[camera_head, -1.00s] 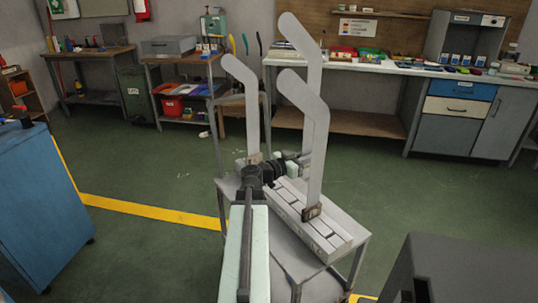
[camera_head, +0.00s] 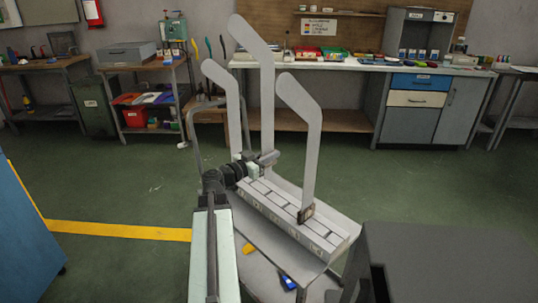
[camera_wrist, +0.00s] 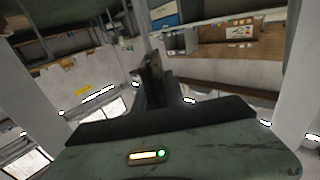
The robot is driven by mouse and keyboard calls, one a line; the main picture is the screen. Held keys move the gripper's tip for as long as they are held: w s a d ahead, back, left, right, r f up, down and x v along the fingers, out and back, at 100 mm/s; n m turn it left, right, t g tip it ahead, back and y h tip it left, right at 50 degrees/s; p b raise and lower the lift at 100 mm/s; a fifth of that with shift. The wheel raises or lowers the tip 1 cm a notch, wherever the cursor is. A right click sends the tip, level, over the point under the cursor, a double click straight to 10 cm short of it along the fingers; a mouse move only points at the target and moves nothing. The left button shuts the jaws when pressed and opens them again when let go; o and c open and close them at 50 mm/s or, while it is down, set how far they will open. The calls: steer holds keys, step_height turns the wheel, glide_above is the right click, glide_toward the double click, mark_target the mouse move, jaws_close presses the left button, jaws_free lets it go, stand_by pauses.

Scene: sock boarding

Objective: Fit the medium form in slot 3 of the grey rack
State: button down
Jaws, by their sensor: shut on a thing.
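The grey rack (camera_head: 318,243) is a long slotted block on a grey stand. One pale, bent-topped form (camera_head: 312,150) stands upright near its right end, with a brown piece at its foot. Another pale form (camera_head: 233,110) stands upright by its far left end; its foot is hidden behind my arm. My gripper (camera_head: 266,159) is shut on the form between them (camera_head: 267,105), which looks tallest here and upright. Its lower end is above or behind the rack's left half; I cannot tell whether it touches. The dark jaws (camera_wrist: 152,78) show in the wrist view. Slot numbers are too small to read surely.
A dark grey block (camera_head: 445,265) is close at the lower right, and a blue cabinet (camera_head: 28,235) at the left. A yellow piece (camera_head: 248,248) and a blue piece (camera_head: 287,282) lie below the rack. Benches line the back wall. Green floor between is clear.

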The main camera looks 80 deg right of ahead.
mark_target(270, 170)
steer(key=shift+f+b, duration=2.95)
steer(key=shift+f, duration=0.1)
steer(key=shift+f+b, duration=0.3)
steer(key=shift+b, duration=0.1)
steer(key=shift+s+f, duration=0.1)
steer(key=shift+f, duration=0.05)
steer(key=shift+f+b, duration=2.7)
steer(key=shift+b, duration=0.1)
steer(key=c, duration=1.3)
jaws_free()
steer(key=shift+a, duration=0.1)
